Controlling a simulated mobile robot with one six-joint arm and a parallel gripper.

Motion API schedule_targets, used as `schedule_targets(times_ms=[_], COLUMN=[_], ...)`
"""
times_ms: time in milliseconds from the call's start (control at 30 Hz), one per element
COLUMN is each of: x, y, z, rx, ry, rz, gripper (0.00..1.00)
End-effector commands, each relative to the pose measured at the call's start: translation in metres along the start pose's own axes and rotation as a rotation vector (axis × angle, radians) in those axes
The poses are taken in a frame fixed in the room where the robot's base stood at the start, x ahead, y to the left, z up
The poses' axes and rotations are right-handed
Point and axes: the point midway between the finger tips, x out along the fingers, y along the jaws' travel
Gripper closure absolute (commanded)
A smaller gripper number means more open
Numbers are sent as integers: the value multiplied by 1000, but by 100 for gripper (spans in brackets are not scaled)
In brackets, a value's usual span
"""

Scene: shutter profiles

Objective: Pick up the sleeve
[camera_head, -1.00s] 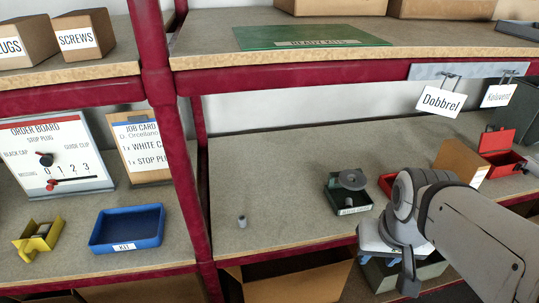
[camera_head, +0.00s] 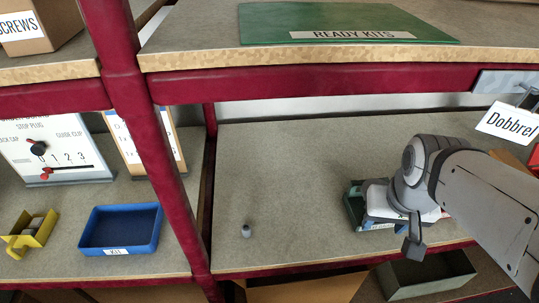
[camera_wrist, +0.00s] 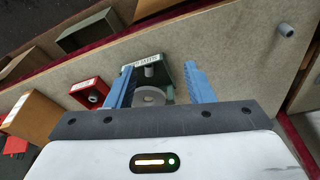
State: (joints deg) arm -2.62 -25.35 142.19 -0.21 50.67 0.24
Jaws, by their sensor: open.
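A small grey cylinder, which looks like the sleeve (camera_head: 246,230), stands alone on the middle shelf, left of my arm. It also shows at the upper right of the wrist view (camera_wrist: 286,29), well to the right of my fingers. My gripper (camera_wrist: 160,75) is open, its two blue fingers apart with nothing held between them. In the head view my arm partly hides this bin (camera_head: 352,206).
A blue tray (camera_head: 120,248) and a yellow bin (camera_head: 31,234) sit left of the red upright (camera_head: 150,130). A red bin (camera_wrist: 91,92) lies left of my fingers. The shelf around the lone cylinder is clear; another shelf is above.

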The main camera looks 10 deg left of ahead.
Motion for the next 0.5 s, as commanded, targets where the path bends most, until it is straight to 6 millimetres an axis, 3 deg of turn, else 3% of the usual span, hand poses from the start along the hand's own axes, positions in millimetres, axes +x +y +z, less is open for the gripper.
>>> schedule_targets(times_ms=[167,267,400,500], x=[28,50,80,97], y=[-56,-107,-180,-222], z=[-34,-50,-54,-49], rx=[-180,-298,-446,-529], ry=[-26,-39,-53,-61], rz=[-39,-62,-88,-102], gripper=[52,52,52,52])
